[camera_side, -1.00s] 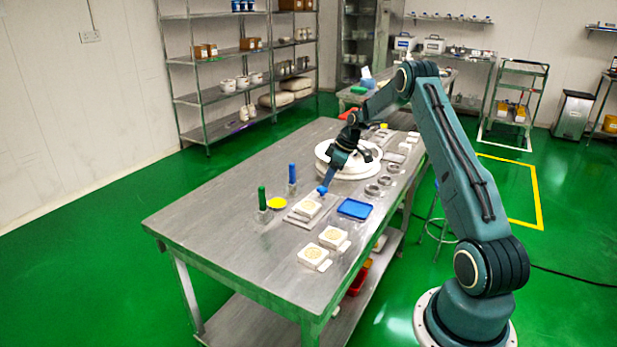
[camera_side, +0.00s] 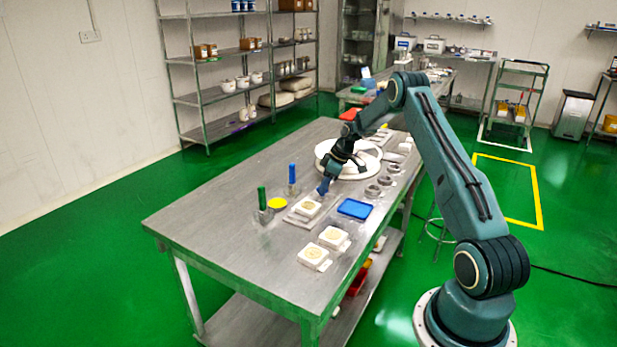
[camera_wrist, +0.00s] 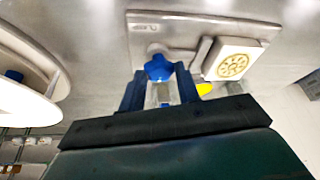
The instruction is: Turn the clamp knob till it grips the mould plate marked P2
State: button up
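The blue clamp knob (camera_wrist: 158,67) stands on a grey clamp base (camera_wrist: 190,30) in the wrist view. My gripper (camera_wrist: 160,80) has its two blue fingers at either side of the knob; whether they press on it I cannot tell. A pale square mould plate (camera_wrist: 233,60) with a round patterned face lies at the right of the base, beside a grey clamp piece (camera_wrist: 200,55). In the side view my gripper (camera_side: 322,190) is low over the base and largely hides the knob. The plate (camera_side: 307,208) shows just left of it. I cannot read a P2 mark.
Two more patterned plates (camera_side: 333,237) (camera_side: 313,256) lie nearer the table's front. A blue tray (camera_side: 355,209), grey rings (camera_side: 373,190), a yellow disc (camera_side: 277,204) and green (camera_side: 262,198) and blue (camera_side: 292,174) upright handles stand near. A white round turntable (camera_side: 350,165) is behind my gripper.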

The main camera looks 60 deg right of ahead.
jog(key=shift+m, duration=0.4)
jog(key=m, duration=0.1)
jog(key=m+h, duration=0.1)
jog(key=m, duration=0.1)
jog(key=m+h, duration=0.1)
jog(key=m, duration=0.1)
jog(key=shift+a, duration=0.3)
jog(key=m+h, duration=0.1)
jog(key=m, duration=0.2)
jog(key=m+g+h, duration=0.1)
jog(key=m, duration=0.2)
jog(key=shift+w+a, duration=0.1)
jog(key=shift+a, duration=0.1)
jog(key=m+g, duration=0.1)
jog(key=m, duration=0.2)
jog(key=m+g+h, duration=0.1)
jog(key=m, duration=0.2)
jog(key=shift+w+a+m+h, duration=0.1)
jog(key=shift+w+m+h, duration=0.1)
jog(key=shift+m+h, duration=0.15)
jog(key=m+g, duration=0.1)
jog(key=m, duration=0.1)
jog(key=m+g, duration=0.1)
jog(key=m, duration=0.2)
jog(key=shift+w+m, duration=0.2)
jog(key=shift+m, duration=0.05)
jog(key=o, duration=1)
